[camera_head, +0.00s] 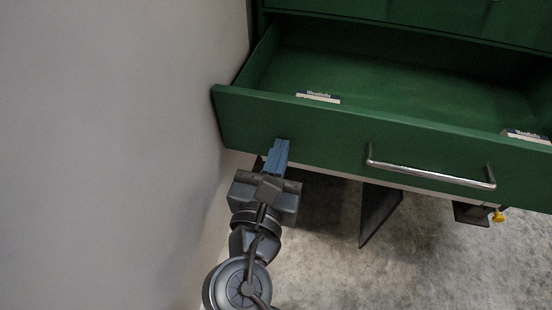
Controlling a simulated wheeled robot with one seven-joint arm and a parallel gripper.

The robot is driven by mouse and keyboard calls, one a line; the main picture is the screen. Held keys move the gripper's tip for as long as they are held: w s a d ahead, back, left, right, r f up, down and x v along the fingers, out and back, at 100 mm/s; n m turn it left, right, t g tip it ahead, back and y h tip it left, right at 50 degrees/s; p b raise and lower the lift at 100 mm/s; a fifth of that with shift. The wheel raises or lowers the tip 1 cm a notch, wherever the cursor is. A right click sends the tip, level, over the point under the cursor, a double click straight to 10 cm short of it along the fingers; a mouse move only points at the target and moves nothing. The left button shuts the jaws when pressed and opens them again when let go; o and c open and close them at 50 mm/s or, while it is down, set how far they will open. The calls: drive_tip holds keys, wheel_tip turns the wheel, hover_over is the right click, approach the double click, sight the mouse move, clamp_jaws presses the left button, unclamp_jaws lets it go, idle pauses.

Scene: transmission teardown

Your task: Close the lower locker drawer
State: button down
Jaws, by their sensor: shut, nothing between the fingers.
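The lower locker drawer (300,128) is green and stands pulled out, its inside open to view from above. Its bar handle (430,174) is silver and sits on the front panel, right of the middle of the picture. My gripper (279,146) is shut and empty. Its blue fingertips overlap the lower edge of the drawer front, left of the handle. I cannot tell whether they touch the panel.
White labels (319,97) and (528,137) show at the drawer's front. A closed green drawer (400,12) is above. A pale wall (110,130) runs close along the left. Below are a dark panel (379,215), a small yellow part (498,216) and bare floor (440,265).

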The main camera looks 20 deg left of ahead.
drive_tip(key=shift+w, duration=0.15)
drive_tip(key=b, duration=0.1)
approach(307, 79)
drive_tip(key=w+r, duration=0.1)
drive_tip(key=w, duration=0.2)
drive_tip(key=w+r, duration=0.2)
drive_tip(key=w, duration=0.1)
drive_tip(key=w+r, duration=0.1)
drive_tip(key=w, duration=0.2)
drive_tip(key=shift+r, duration=0.4)
drive_tip(key=shift+w, duration=0.4)
drive_tip(key=shift+w+d+r, duration=0.1)
drive_tip(key=shift+w+r, duration=0.1)
drive_tip(key=shift+r, duration=0.05)
drive_tip(key=shift+r, duration=0.15)
